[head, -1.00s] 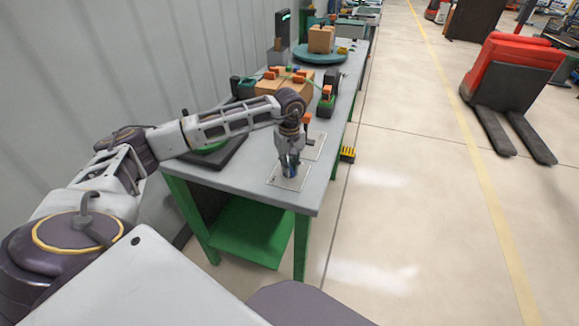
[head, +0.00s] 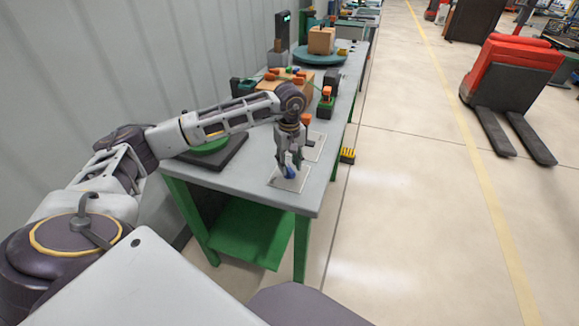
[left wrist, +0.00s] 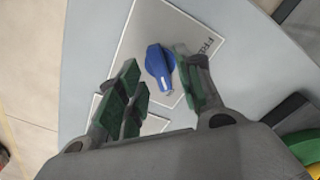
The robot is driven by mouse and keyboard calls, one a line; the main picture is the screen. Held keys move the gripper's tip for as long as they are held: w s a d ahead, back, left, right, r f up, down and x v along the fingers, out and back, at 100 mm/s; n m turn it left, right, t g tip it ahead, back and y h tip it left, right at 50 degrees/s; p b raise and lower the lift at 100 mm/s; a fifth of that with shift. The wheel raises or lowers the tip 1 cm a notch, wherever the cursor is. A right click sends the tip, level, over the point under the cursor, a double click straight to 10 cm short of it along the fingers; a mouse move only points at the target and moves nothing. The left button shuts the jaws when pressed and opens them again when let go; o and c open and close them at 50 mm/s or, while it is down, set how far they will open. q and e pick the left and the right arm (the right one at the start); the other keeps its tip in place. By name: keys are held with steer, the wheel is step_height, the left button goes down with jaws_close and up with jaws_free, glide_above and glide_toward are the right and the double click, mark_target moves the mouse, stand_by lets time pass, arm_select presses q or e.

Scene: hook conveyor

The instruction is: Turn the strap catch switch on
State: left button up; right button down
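A blue switch handle (left wrist: 157,62) with a white mark at one end sits on a light square plate (left wrist: 135,38) with partly hidden lettering beginning "FR". In the head view, the handle (head: 291,172) is at the table's near right corner. My left gripper (head: 290,170) points down over it. In the left wrist view, its green-padded fingers (left wrist: 162,80) are spread, with the handle showing between and just beyond them. I cannot tell if they touch it. A second plate (head: 314,149) lies behind, partly hidden by my gripper. My right gripper is out of view.
The grey table (head: 240,183) has green legs. Behind my gripper stand an orange-topped device (head: 326,100), a cardboard box (head: 270,90) and a turntable (head: 318,55) with another box. A dark base with a green disc (head: 210,146) is at left.

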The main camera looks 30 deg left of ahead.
mark_target(289, 168)
arm_select(q)
step_height(289, 168, up, 10)
steer(key=shift+r, duration=0.15)
stand_by(0.4)
stand_by(0.6)
